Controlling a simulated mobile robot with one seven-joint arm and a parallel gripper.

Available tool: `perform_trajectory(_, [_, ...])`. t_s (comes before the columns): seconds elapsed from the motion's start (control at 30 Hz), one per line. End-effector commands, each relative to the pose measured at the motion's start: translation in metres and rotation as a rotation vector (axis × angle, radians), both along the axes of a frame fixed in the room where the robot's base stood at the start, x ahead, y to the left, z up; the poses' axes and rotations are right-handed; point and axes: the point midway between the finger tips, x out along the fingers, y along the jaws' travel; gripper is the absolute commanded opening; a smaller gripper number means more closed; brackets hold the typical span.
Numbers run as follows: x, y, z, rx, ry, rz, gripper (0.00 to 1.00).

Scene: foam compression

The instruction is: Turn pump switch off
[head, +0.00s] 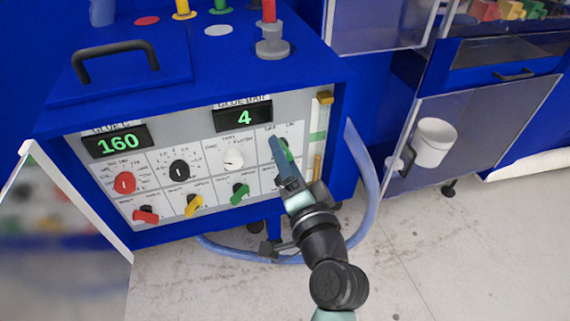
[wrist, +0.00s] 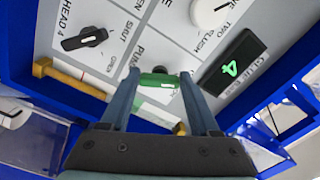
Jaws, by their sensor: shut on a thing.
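The pump switch is a green knob with a white mark (wrist: 160,80), beside a panel label that reads PUMP in the wrist view. In the head view only a sliver of green (head: 287,150) shows beside my fingers at the panel's upper right. My gripper (wrist: 160,76) has one blue finger on each side of the knob and is shut on it. In the head view my gripper (head: 276,143) reaches the control panel (head: 205,160) from the front right and covers most of the switch.
A black knob (wrist: 84,39) and a white dial (wrist: 208,12) sit near the switch. A green display (head: 243,117) reads 4 and another (head: 117,141) reads 160. A yellow-ended bar (head: 325,97) stands along the panel's right edge. A blue hose (head: 370,175) loops to the floor.

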Motion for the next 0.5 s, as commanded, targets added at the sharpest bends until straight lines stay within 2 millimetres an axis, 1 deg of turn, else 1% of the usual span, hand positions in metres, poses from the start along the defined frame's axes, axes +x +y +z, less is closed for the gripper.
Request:
perform_trajectory(0.03, [0.0001,-0.0005,-0.0025,-0.016,-0.004,0.000,0.07])
perform_trajectory(0.2, [0.0000,-0.0004,-0.0016,-0.054,-0.016,0.000,0.07])
perform_trajectory(0.5, [0.0000,-0.0003,-0.0008,-0.069,-0.020,0.000,0.07])
